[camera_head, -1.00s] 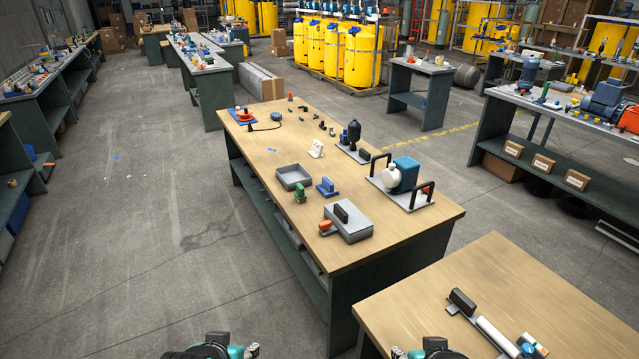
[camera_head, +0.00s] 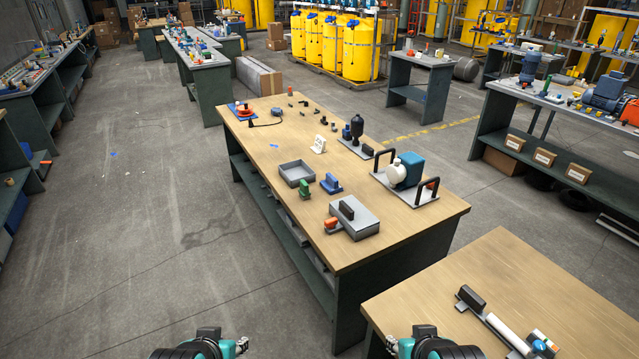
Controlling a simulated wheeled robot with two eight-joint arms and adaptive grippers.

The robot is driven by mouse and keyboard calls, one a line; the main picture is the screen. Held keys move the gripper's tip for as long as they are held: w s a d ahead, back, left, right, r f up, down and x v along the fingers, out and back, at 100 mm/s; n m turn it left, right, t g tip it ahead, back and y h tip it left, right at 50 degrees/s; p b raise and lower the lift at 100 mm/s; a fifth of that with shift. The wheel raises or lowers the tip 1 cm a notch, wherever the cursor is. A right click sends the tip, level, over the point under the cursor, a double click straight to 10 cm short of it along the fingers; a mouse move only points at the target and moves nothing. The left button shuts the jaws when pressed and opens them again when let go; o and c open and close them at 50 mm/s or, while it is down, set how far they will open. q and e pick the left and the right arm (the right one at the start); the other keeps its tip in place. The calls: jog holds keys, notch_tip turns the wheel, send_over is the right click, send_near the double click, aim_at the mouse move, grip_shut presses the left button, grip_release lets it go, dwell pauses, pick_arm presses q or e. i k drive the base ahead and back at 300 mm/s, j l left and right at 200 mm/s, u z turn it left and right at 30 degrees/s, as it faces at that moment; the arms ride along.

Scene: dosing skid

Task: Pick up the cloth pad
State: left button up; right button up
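I cannot pick out the cloth pad with certainty. A small flat blue patch (camera_head: 273,146) lies on the wooden bench top (camera_head: 400,238), too small to identify. My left gripper (camera_head: 242,346) and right gripper (camera_head: 392,347) show only partly at the bottom edge, in front of the benches and apart from everything on them. Their fingers are not clear enough to tell open from shut.
The bench holds a grey tray (camera_head: 295,172), a grey box (camera_head: 354,220), a blue pump (camera_head: 408,168) on a handled plate, and a white stand (camera_head: 319,144). A nearer bench (camera_head: 485,275) is at lower right. Open floor (camera_head: 150,240) lies left.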

aim_at(330, 185)
jog(key=i+j+u, duration=0.3)
jog(key=i+j, duration=0.2)
jog(key=i+j+u, duration=0.25)
jog(key=i+j, duration=0.2)
jog(key=i+j+u, duration=0.3)
jog(key=i, duration=0.35)
jog(key=i+z, duration=0.45)
jog(key=i, duration=0.2)
jog(key=i+j+z, duration=0.2)
jog(key=i+z, duration=0.25)
jog(key=i, duration=0.15)
jog(key=i+l+z, duration=0.15)
jog(key=z, duration=0.25)
jog(key=i+z, duration=0.65)
jog(key=z, duration=0.15)
jog(key=i+j+z, duration=0.1)
jog(key=i+z, duration=0.15)
jog(key=z, duration=0.15)
